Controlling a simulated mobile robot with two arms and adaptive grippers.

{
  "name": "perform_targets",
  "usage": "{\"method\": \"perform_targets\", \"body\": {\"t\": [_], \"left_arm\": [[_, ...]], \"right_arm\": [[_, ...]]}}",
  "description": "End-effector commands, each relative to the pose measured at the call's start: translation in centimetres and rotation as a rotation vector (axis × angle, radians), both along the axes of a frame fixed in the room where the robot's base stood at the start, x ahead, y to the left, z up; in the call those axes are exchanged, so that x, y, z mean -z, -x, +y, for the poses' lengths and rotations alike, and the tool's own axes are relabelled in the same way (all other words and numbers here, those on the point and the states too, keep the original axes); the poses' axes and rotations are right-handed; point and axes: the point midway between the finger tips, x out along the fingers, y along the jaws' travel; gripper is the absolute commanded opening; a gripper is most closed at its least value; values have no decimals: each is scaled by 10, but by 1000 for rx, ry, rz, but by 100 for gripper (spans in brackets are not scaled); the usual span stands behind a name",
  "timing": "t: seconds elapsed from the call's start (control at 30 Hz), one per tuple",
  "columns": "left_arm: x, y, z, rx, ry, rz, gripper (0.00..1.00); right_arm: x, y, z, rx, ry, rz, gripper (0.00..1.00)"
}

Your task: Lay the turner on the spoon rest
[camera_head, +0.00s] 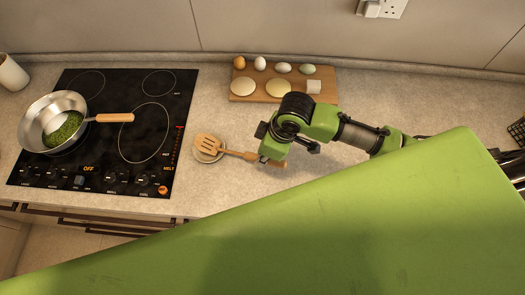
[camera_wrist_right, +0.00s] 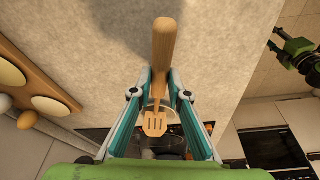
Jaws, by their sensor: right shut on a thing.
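The wooden turner (camera_head: 233,151) has a slotted head and a long handle. My right gripper (camera_head: 266,154) is shut on its handle, and the fingers show on both sides of it in the right wrist view (camera_wrist_right: 160,84). There the turner's handle (camera_wrist_right: 164,45) points up the picture and its slotted head (camera_wrist_right: 155,124) points down. The pale round spoon rest (camera_head: 207,157) is on the counter beside the stove. The turner's head overlaps it in the head view and hides part of it. I cannot tell whether they touch.
A black stove (camera_head: 120,150) is at the left, with a pan (camera_head: 62,104) of green food on it. A wooden board (camera_head: 265,97) with several eggs and round pale pieces lies behind my right arm. The counter between stove and board is clear.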

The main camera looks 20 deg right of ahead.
Motion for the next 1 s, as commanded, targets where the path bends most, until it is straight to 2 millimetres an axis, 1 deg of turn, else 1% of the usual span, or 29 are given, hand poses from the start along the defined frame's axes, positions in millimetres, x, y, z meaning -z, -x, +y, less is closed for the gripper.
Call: {"method": "perform_targets", "body": {"t": [0.03, 0.1, 0.33, 0.37, 0.4, 0.43, 0.67, 0.7, 0.77, 0.8, 1.0], "left_arm": [[1, 4, 1, 0, -1, 6, 39], [1, 6, 1, 0, -1, 9, 39], [1, 2, 1, 0, -2, 4, 39], [1, 1, 1, 0, -1, 2, 39], [1, -1, 1, 0, -1, 0, 39], [1, -2, 1, 0, -1, -2, 39], [0, -8, 0, -1, 0, -11, 39], [0, -8, 0, -1, 0, -11, 39], [0, -8, 0, -1, 0, -11, 39], [0, -8, 0, -1, 0, -11, 39], [0, -7, 0, 0, 0, -10, 39]], "right_arm": [[2, 0, 0, 0, 0, 0, 0], [2, 0, 0, 0, 0, 0, 0], [2, 0, 0, 0, 0, 0, 0], [2, 0, 0, 0, -1, -1, 21], [2, 0, 0, 0, -1, -1, 32], [2, 0, 0, 0, -1, -1, 36], [2, 0, 0, 0, -1, -1, 36], [2, 0, 0, 0, 0, 0, 41], [2, 0, 0, 0, 0, 0, 55], [2, 0, 0, 0, 0, 0, 56], [2, 0, 0, 0, 0, 0, 56]]}}
